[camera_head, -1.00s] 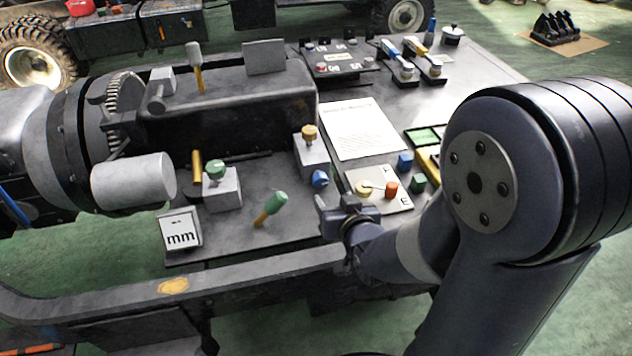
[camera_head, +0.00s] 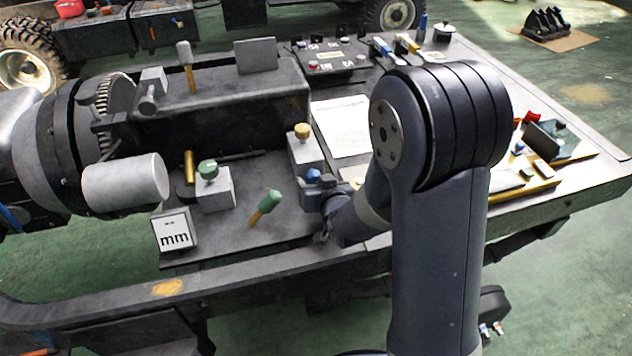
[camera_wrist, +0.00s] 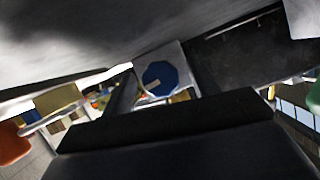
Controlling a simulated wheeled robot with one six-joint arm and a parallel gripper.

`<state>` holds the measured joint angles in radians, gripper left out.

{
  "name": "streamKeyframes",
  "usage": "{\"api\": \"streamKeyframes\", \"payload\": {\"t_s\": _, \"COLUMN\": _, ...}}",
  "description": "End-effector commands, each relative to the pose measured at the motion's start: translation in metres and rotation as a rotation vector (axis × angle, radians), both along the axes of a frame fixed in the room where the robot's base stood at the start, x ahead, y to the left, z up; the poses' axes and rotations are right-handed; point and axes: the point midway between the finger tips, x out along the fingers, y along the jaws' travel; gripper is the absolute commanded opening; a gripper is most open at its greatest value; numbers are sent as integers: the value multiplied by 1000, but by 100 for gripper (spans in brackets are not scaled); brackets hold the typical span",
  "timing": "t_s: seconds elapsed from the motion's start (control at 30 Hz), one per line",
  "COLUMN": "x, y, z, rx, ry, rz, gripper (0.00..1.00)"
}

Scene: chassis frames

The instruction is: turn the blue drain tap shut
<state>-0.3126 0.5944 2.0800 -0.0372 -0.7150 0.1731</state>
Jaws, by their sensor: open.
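The blue drain tap (camera_head: 313,175) is a faceted knob low on the front of a grey block (camera_head: 305,152) with a yellow knob on top. My gripper (camera_head: 316,190) is open right in front of it and hides part of the block's lower front. In the wrist view the blue tap (camera_wrist: 160,77) faces me as a many-sided disc with a small pale mark, just beyond the dark gripper body. The head view does not show clearly whether the fingers touch it.
A second grey block with a green knob (camera_head: 208,170) and a green-tipped lever (camera_head: 266,204) stand left of my gripper. An "mm" sign (camera_head: 174,232) stands at the bench's left front. A white sheet (camera_head: 340,125) lies behind. My arm covers the bench to the right.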

Motion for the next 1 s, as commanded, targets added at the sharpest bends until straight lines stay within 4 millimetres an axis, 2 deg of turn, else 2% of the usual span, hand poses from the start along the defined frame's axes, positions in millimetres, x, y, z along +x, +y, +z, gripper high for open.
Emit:
{"api": "streamKeyframes", "payload": {"t_s": 0.07, "x": 0, "y": 0, "z": 0, "rx": 0, "ry": 0, "rz": 0, "gripper": 55}}
{"api": "streamKeyframes", "payload": {"t_s": 0.6, "x": 0, "y": 0, "z": 0, "rx": 0, "ry": 0, "rz": 0, "gripper": 12}}
{"api": "streamKeyframes", "payload": {"t_s": 1.0, "x": 0, "y": -1, "z": -1, "rx": 115, "ry": 29, "rz": 0, "gripper": 12}}
